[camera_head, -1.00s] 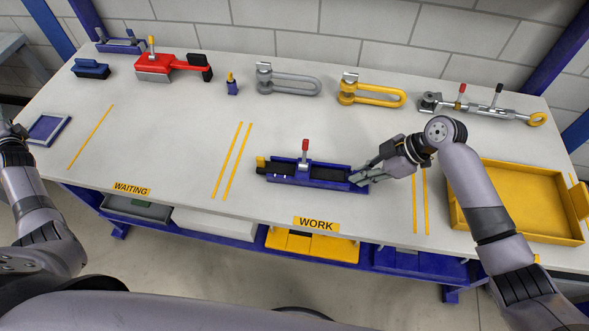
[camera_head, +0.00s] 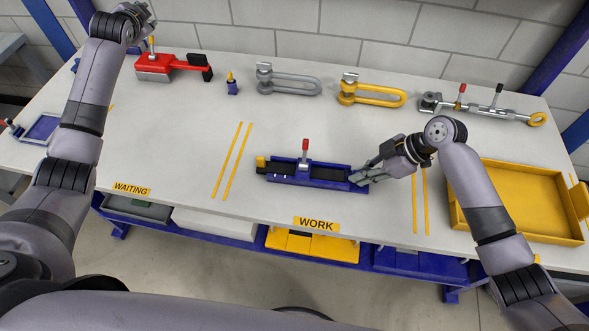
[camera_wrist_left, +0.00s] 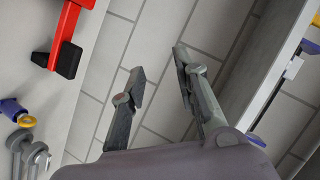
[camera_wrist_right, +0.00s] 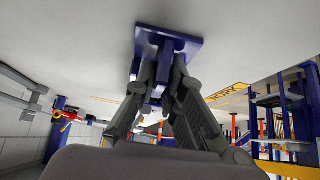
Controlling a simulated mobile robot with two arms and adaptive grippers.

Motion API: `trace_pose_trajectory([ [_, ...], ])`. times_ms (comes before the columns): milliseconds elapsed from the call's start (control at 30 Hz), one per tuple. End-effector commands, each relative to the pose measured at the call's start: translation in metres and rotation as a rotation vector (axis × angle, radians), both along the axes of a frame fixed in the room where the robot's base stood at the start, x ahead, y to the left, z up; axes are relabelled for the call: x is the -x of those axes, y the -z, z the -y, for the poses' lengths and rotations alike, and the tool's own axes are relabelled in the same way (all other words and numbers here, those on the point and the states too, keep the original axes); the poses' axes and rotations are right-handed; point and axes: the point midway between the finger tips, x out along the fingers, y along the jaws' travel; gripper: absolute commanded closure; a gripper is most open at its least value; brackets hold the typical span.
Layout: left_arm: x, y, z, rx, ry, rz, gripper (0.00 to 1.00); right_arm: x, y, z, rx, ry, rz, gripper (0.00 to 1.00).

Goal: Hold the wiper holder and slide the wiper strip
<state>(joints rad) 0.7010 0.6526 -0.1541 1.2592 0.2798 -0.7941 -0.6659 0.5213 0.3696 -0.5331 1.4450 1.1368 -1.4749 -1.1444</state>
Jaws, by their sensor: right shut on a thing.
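The blue wiper holder (camera_head: 316,182) lies on the white table behind the WORK label. A black wiper strip (camera_head: 330,173) lies along its channel, with a yellow piece (camera_head: 261,162) at the left end and a red-knobbed lever (camera_head: 305,146) upright near the middle. My right gripper (camera_head: 362,176) is shut on the holder's right end. In the right wrist view the fingers (camera_wrist_right: 163,66) close around a blue part below a square blue plate (camera_wrist_right: 168,42). My left gripper (camera_wrist_left: 158,62) is open and empty, above the table's far left, away from the holder.
A red tool (camera_head: 172,65), a small blue piece with a yellow top (camera_head: 232,86), a grey shackle (camera_head: 290,82), a yellow shackle (camera_head: 370,94) and a turnbuckle (camera_head: 485,107) line the back. A yellow tray (camera_head: 515,233) is at right. The left middle is clear.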

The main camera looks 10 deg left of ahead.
Motion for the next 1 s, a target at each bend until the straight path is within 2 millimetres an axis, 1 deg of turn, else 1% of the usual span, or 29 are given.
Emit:
trace_pose_trajectory([
  [33, -0.005, -0.002, 0.025, 0.016, 0.042, -0.022, 0.72, 0.000, 0.001, 0.001, 0.002, 0.001, 0.000, 1.00],
  [67, -0.007, -0.002, 0.040, 0.027, 0.067, -0.039, 0.72, 0.000, 0.001, 0.001, 0.002, 0.001, 0.000, 1.00],
  [100, -0.009, 0.000, 0.060, 0.042, 0.099, -0.064, 0.72, 0.000, 0.001, 0.001, 0.002, 0.001, 0.000, 1.00],
  [167, -0.010, 0.002, 0.089, 0.060, 0.150, -0.107, 0.72, 0.000, 0.001, 0.001, 0.002, 0.001, 0.000, 1.00],
  [200, -0.009, 0.005, 0.109, 0.071, 0.184, -0.137, 0.72, 0.000, 0.001, 0.001, 0.002, 0.001, 0.000, 1.00],
  [267, -0.005, 0.009, 0.138, 0.084, 0.234, -0.187, 0.72, 0.000, 0.001, 0.001, 0.002, 0.001, 0.000, 1.00],
  [300, -0.002, 0.013, 0.158, 0.091, 0.269, -0.223, 0.72, 0.000, 0.001, 0.001, 0.002, 0.001, 0.000, 1.00],
  [333, 0.002, 0.016, 0.172, 0.095, 0.294, -0.251, 0.72, 0.000, 0.001, 0.001, 0.002, 0.001, 0.000, 1.00],
  [367, 0.006, 0.019, 0.186, 0.098, 0.319, -0.280, 0.72, 0.000, 0.001, 0.001, 0.002, 0.002, 0.000, 1.00],
  [400, 0.012, 0.024, 0.204, 0.101, 0.353, -0.321, 0.72, 0.000, 0.001, 0.001, 0.002, 0.002, 0.000, 1.00],
  [467, 0.024, 0.032, 0.230, 0.102, 0.403, -0.388, 0.72, 0.000, 0.000, 0.001, 0.002, 0.001, 0.000, 1.00],
  [500, 0.034, 0.039, 0.247, 0.101, 0.436, -0.436, 0.72, 0.000, 0.000, 0.001, 0.002, 0.001, 0.000, 1.00],
  [567, 0.050, 0.048, 0.271, 0.094, 0.483, -0.511, 0.72, 0.000, 0.000, 0.001, 0.002, 0.001, 0.000, 1.00],
  [600, 0.062, 0.055, 0.285, 0.088, 0.514, -0.564, 0.72, 0.000, 0.000, 0.001, 0.002, 0.001, 0.000, 1.00],
  [667, 0.083, 0.065, 0.304, 0.074, 0.559, -0.646, 0.72, 0.000, 0.000, 0.001, 0.002, 0.001, 0.000, 1.00],
  [700, 0.097, 0.072, 0.315, 0.063, 0.588, -0.704, 0.72, 0.000, 0.000, 0.001, 0.002, 0.002, 0.000, 1.00],
  [767, 0.120, 0.082, 0.329, 0.043, 0.628, -0.791, 0.72, 0.000, 0.000, 0.001, 0.002, 0.002, 0.000, 1.00],
  [800, 0.136, 0.089, 0.336, 0.028, 0.649, -0.850, 0.72, 0.000, 0.000, 0.001, 0.002, 0.002, 0.000, 1.00],
  [867, 0.158, 0.098, 0.344, 0.004, 0.678, -0.932, 0.72, 0.000, 0.000, 0.001, 0.002, 0.001, 0.000, 1.00],
  [900, 0.172, 0.103, 0.347, -0.011, 0.695, -0.983, 0.72, 0.000, 0.000, 0.001, 0.001, 0.001, 0.000, 1.00],
  [1000, 0.202, 0.112, 0.351, -0.046, 0.726, -1.090, 0.72, 0.000, 0.000, 0.001, 0.001, 0.001, 0.000, 1.00],
])
